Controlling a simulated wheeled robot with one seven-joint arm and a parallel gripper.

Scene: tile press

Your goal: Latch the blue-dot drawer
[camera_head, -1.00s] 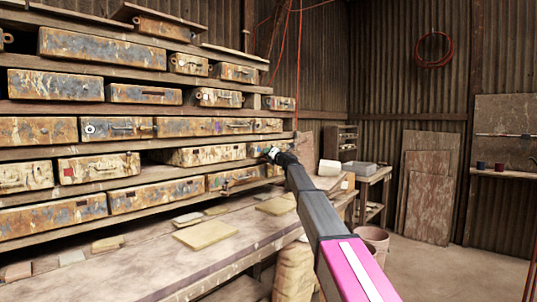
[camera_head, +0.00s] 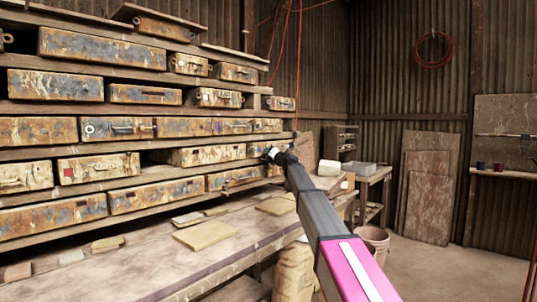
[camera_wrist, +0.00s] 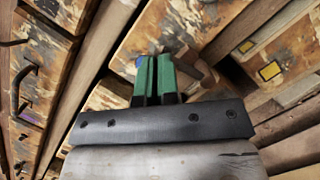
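A blue mark (camera_wrist: 139,62) shows beside my fingertips in the wrist view, on a rusty, paint-worn drawer front (camera_wrist: 175,28). My gripper's two green fingers (camera_wrist: 156,70) stand side by side with only a thin dark line between them. They overlap the drawer front and hide part of it, so I cannot tell whether they touch it. A dark part shows just right of the fingertips, too unclear to name. In the head view my gripper (camera_head: 270,153) is at the right end of the drawer rack, in front of the lower rows. The blue mark cannot be made out there.
A drawer with a yellow square (camera_wrist: 270,71) is right of my fingers in the wrist view. A drawer with a dark handle (camera_wrist: 25,85) is at left. Below the rack, a wooden bench (camera_head: 150,262) holds flat tiles (camera_head: 205,235). Open floor lies at right.

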